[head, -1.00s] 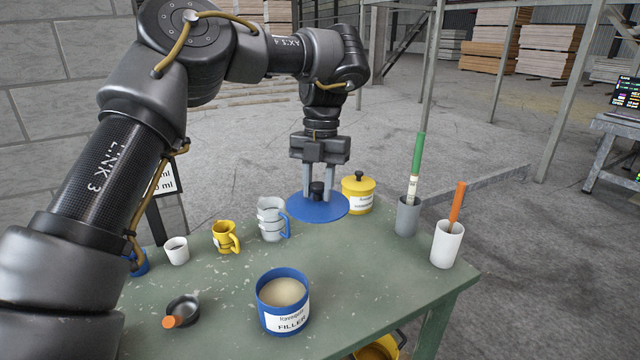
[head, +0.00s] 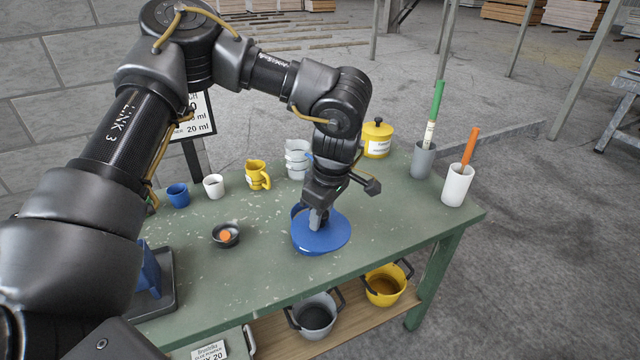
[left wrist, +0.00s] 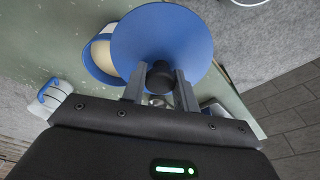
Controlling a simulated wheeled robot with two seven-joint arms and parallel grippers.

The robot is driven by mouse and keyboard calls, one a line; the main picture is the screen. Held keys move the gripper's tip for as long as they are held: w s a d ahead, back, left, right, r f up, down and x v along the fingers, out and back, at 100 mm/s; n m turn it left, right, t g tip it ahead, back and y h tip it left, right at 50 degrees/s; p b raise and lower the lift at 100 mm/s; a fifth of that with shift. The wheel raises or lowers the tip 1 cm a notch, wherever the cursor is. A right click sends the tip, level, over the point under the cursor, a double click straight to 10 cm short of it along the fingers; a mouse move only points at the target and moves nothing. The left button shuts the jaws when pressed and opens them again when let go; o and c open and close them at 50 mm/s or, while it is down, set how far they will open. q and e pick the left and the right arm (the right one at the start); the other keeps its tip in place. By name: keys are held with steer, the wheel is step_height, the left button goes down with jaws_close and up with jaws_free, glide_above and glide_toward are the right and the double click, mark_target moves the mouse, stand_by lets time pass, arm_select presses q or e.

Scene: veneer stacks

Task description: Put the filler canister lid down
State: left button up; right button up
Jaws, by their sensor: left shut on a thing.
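The blue filler canister lid (head: 322,236) is a round disc with a dark knob, at the middle of the green table (head: 400,215) in the head view. My left gripper (head: 316,222) is shut on the knob. The lid (left wrist: 163,38) also fills the upper middle of the left wrist view, with the knob between the fingers (left wrist: 160,82). The open blue filler canister (left wrist: 100,60) stands beside and partly behind the lid, its pale filler showing. In the head view the lid and gripper hide most of it. I cannot tell whether the lid touches the table.
A yellow lidded canister (head: 377,140), a grey cup (head: 423,160) and a white cup (head: 457,186) holding sticks stand at the right. Yellow (head: 258,175) and pale jugs (head: 297,160) stand at the back. A small black dish (head: 226,234) lies left. The table's right front is clear.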

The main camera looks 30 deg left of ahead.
arm_select(q)
steer(key=s+d+f+m+b, duration=0.2)
steer(key=f+m+b, duration=0.3)
steer(key=f+m, duration=0.1)
steer(key=s+d+f+m+t+h+b, duration=0.1)
steer(key=s+d+f+m+b, duration=0.1)
steer(key=f, duration=0.6)
steer(key=s+m+b, duration=0.1)
steer(key=m+b, duration=0.1)
steer(key=m, duration=0.1)
steer(key=shift+f+m+t+b, duration=0.3)
steer(key=shift+m+b, duration=0.05)
steer(key=shift+m, duration=0.05)
steer(key=shift+d, duration=0.1)
